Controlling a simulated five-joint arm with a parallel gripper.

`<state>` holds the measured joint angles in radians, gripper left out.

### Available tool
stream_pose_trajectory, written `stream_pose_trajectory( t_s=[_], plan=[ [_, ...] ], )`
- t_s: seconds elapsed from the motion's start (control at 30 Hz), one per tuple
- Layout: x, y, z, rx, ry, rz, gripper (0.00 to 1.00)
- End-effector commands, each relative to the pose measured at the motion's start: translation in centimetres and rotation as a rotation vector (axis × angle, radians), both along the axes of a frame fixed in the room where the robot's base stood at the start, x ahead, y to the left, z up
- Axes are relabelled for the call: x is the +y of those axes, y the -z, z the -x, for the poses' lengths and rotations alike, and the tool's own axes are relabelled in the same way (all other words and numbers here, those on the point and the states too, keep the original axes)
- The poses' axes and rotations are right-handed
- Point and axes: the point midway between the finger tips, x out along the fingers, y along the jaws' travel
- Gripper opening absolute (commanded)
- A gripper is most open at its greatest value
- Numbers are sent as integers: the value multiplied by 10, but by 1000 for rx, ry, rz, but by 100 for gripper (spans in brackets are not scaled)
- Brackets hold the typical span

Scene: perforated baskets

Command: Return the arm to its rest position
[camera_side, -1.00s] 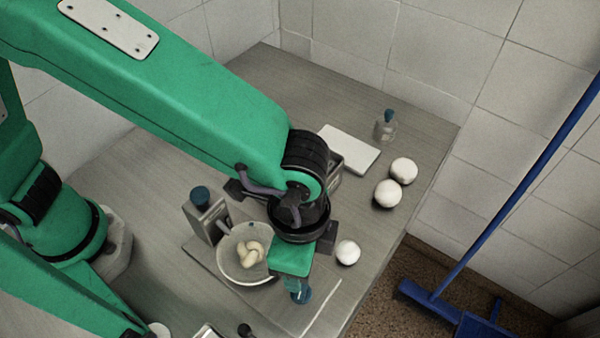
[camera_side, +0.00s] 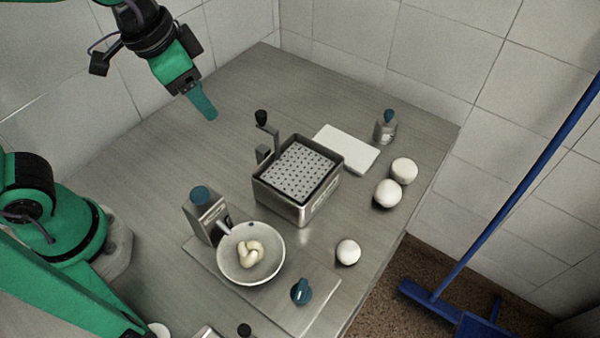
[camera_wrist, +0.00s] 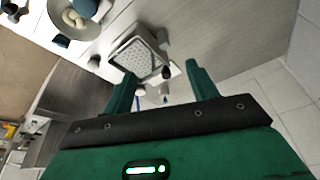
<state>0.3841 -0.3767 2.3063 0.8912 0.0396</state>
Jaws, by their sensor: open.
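My green gripper (camera_side: 204,101) is raised at the upper left of the side view, above the back left part of the steel table and apart from everything on it. In the wrist view its two fingers (camera_wrist: 160,82) stand wide apart with nothing between them in their grasp. The perforated basket (camera_side: 297,171) sits in a metal box with a black-knobbed crank on the middle of the table. It also shows beyond the fingers in the wrist view (camera_wrist: 140,55).
A white bowl (camera_side: 251,272) holds a pale knotted piece, beside a dispenser with a blue cap (camera_side: 201,196). White balls (camera_side: 348,252), a white slab (camera_side: 346,149) and a small bottle (camera_side: 386,127) stand to the right. The table's back left is clear; tiled walls are behind.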

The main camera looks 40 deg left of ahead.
Motion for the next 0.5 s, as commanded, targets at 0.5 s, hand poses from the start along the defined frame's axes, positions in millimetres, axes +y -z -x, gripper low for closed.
stream_pose_trajectory(
  t_s=[0.5],
  plan=[
    [102,-16,42,-151,-381,46,58]
  ],
)
